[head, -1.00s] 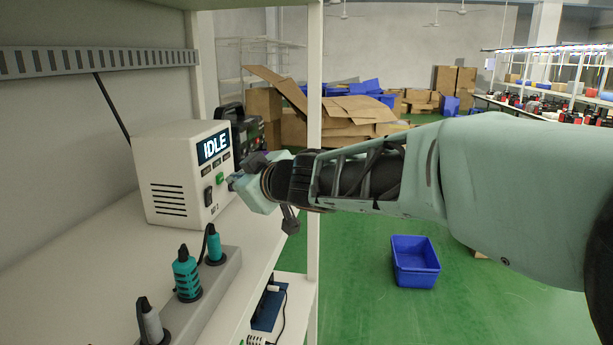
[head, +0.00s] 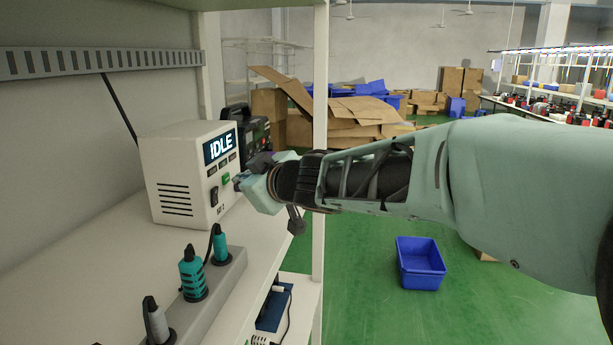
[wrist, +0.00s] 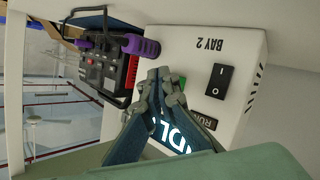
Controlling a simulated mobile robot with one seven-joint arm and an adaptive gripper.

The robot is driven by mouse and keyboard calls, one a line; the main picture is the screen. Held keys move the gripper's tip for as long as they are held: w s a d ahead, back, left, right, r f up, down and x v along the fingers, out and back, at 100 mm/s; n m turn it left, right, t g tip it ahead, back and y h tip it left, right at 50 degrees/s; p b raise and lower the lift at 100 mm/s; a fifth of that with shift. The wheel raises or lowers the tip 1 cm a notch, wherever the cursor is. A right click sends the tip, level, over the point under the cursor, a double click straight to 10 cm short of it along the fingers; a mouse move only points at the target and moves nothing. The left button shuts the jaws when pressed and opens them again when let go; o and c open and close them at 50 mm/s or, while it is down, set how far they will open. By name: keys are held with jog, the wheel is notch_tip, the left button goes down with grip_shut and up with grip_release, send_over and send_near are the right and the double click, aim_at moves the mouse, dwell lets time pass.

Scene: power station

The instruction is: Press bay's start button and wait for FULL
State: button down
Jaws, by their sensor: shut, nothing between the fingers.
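The white bay box (head: 180,180) stands on the shelf, and its lit display (head: 219,147) reads IDLE. Its front has a green button (head: 226,179), a black rocker switch (head: 214,196) and small indicator labels. The fingers also hide part of the display.
A dark device with a handle and purple parts (wrist: 105,62) stands beside the box. A socket strip with teal plugs (head: 193,275) lies on the shelf in front. A white shelf post (head: 320,120) rises behind my wrist. A blue bin (head: 420,262) sits on the green floor.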

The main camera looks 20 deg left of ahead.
jog(key=shift+a, duration=0.1)
jog(key=shift+a, duration=0.45)
dwell(0.6)
jog(key=shift+d+p, duration=0.3)
jog(key=shift+d, duration=0.25)
jog(key=shift+w+d+r+p, duration=0.15)
jog(key=shift+d+p, duration=0.5)
jog(key=shift+d, duration=0.65)
jog(key=shift+w+d+f+p, duration=0.15)
jog(key=shift+d+p, duration=0.5)
jog(key=shift+d, duration=1.05)
